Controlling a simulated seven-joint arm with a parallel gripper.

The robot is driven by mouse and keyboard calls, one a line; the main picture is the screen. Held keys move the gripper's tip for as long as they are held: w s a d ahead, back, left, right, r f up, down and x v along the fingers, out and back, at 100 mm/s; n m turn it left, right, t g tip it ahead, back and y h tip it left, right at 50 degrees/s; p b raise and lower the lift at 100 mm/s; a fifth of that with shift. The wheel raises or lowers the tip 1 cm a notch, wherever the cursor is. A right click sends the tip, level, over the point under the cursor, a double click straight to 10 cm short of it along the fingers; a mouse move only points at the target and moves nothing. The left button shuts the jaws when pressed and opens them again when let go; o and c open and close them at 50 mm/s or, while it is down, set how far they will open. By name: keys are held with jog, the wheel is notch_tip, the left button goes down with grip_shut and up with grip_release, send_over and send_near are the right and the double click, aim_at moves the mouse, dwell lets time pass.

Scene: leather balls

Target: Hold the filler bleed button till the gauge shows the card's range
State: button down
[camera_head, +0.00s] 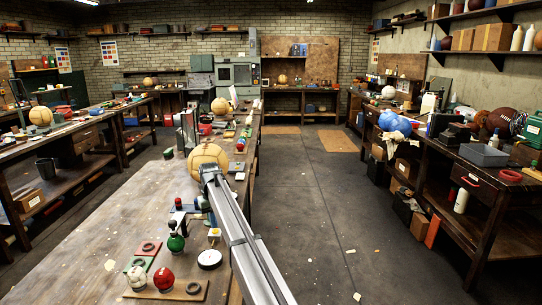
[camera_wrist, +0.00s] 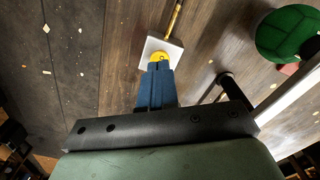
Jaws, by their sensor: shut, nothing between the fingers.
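My gripper (camera_wrist: 160,68) is shut and empty, its blue fingers side by side in the wrist view. The fingertips are at the near edge of a yellow button (camera_wrist: 158,56) on a white block (camera_wrist: 171,47) with a brass-coloured tube. I cannot tell whether they press it. In the head view the small white block (camera_head: 214,240) stands on the bench below my arm. A round, pale-faced disc (camera_head: 209,259), perhaps the gauge, lies nearer; no reading is legible. I cannot make out the range card.
A green ball (camera_wrist: 287,35) is close on the right in the wrist view; it also shows in the head view (camera_head: 176,243). White (camera_head: 137,278) and red (camera_head: 163,277) balls stand nearer. A tan ball (camera_head: 206,160) sits behind. The bench's near left is mostly clear.

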jog(key=shift+f, duration=1)
dwell(1.1)
dwell(1.1)
jog(key=shift+r, duration=3.05)
jog(key=shift+f, duration=0.1)
